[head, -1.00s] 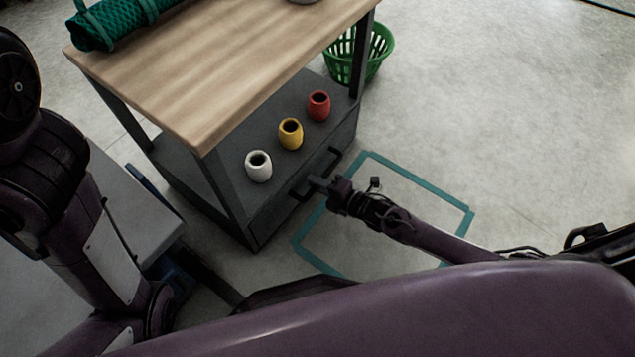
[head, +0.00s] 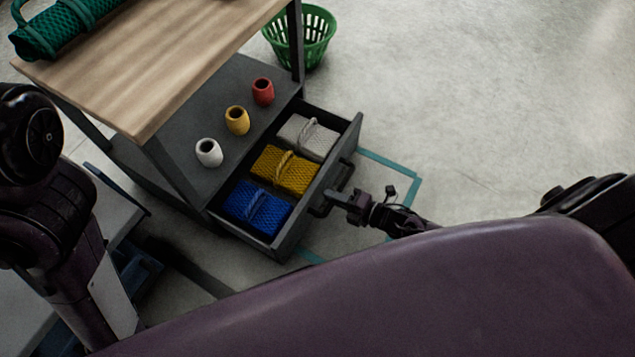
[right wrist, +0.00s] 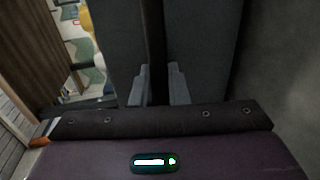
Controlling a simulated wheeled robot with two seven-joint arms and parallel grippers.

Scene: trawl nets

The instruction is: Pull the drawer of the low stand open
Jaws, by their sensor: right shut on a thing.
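The low stand (head: 190,178) is dark grey, under a wooden top. Its drawer (head: 292,238) is pulled out towards me. Inside lie a blue net bundle (head: 258,207), a yellow net bundle (head: 284,170) and a grey-white net bundle (head: 308,137). My right gripper (head: 334,199) is shut on the dark drawer handle (head: 322,208) at the drawer's front. In the right wrist view its two fingers (right wrist: 159,85) stand on either side of a dark upright bar. My left arm shows at the left of the head view, but its gripper is out of view.
White (head: 209,152), yellow (head: 237,120) and red (head: 263,91) pots stand on the stand behind the drawer. A green net roll (head: 62,28) lies on the wooden top (head: 150,62). A green basket (head: 300,40) stands behind. Teal floor tape (head: 408,190) runs beneath; floor at right is clear.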

